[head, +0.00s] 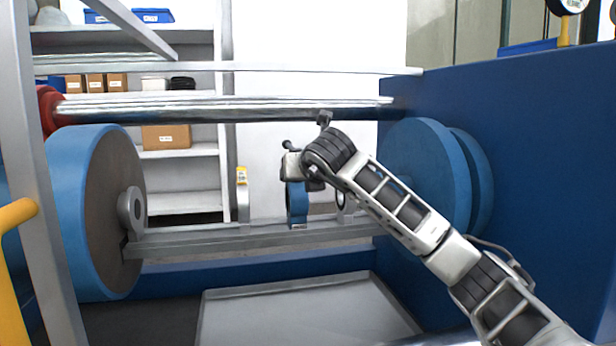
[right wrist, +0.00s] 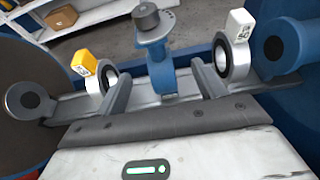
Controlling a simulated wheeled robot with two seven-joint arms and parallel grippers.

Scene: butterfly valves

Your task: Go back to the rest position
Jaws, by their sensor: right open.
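My right arm comes in from the right in the head view. Its gripper (head: 312,184) is at the rail, near the blue butterfly valve (head: 297,206), partly hidden by the wrist. In the right wrist view the right gripper (right wrist: 160,74) is open, its two dark fingers apart. The blue valve, with a dark round knob on top, shows in the gap beyond them (right wrist: 160,60); I cannot tell whether they touch it. A yellow-tagged ring (head: 242,194) stands left of the valve and a white-tagged ring (right wrist: 238,55) stands right of it. My left gripper is not in view.
The metal rail (head: 210,241) runs between large blue wheels (head: 85,215) on the left and right. A shiny roller (head: 230,108) crosses above. A blue wall (head: 540,150) closes the right side. A grey tray (head: 300,315) lies below.

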